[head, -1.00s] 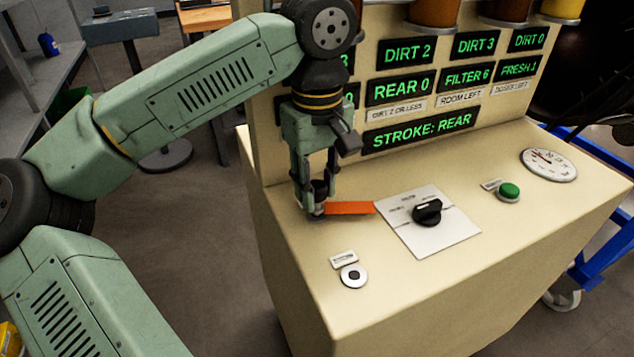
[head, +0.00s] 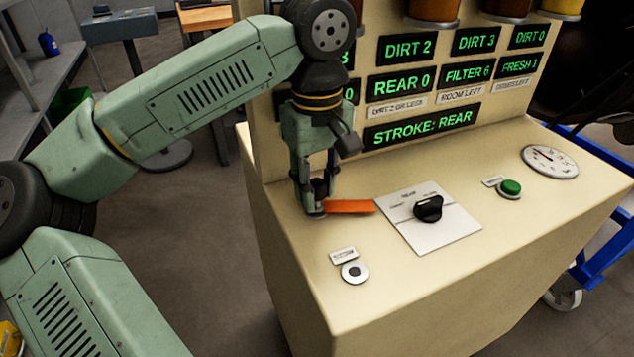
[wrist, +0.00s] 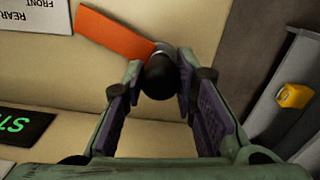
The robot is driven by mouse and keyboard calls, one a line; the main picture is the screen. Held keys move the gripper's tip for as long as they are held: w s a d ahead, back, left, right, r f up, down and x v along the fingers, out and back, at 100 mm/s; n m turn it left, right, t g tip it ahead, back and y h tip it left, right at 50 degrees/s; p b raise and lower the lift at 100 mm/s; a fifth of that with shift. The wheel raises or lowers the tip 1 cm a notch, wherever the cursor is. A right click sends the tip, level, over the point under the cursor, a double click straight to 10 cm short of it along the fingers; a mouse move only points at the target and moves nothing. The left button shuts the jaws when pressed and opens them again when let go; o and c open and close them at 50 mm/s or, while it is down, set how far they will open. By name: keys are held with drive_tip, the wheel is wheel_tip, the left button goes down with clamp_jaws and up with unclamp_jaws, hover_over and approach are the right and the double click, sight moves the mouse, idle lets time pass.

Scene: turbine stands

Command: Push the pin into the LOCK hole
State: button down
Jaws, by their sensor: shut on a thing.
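The pin has a round black head and an orange tag (head: 350,206) that sticks out to the right. In the wrist view the black head (wrist: 160,80) sits between my two fingers, beside the tag (wrist: 115,36). My gripper (head: 317,204) points down and is shut on the pin, low over the left part of the cream console top. The pin's lower end is hidden by the fingers. A round metal-ringed hole (head: 355,272) with a dark centre lies nearer the front, below a small label (head: 343,255) that is too small to read. The hole is apart from my gripper.
A black selector knob (head: 428,208) on a white plate (head: 445,239) stands right of the tag. A green button (head: 510,187) and a gauge (head: 550,161) are farther right. The display panel (head: 421,127) reads STROKE: REAR and rises behind my gripper.

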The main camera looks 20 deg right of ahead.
drive_tip(key=c, duration=1.6)
unclamp_jaws()
drive_tip(key=shift+f, duration=0.45)
drive_tip(key=o, duration=0.4)
drive_tip(key=shift+r, duration=0.2)
drive_tip(key=shift+o, duration=0.7)
drive_tip(key=shift+r, duration=0.15)
wheel_tip(320, 180, up, 7)
drive_tip(key=p, duration=0.5)
drive_tip(key=shift+p, duration=0.3)
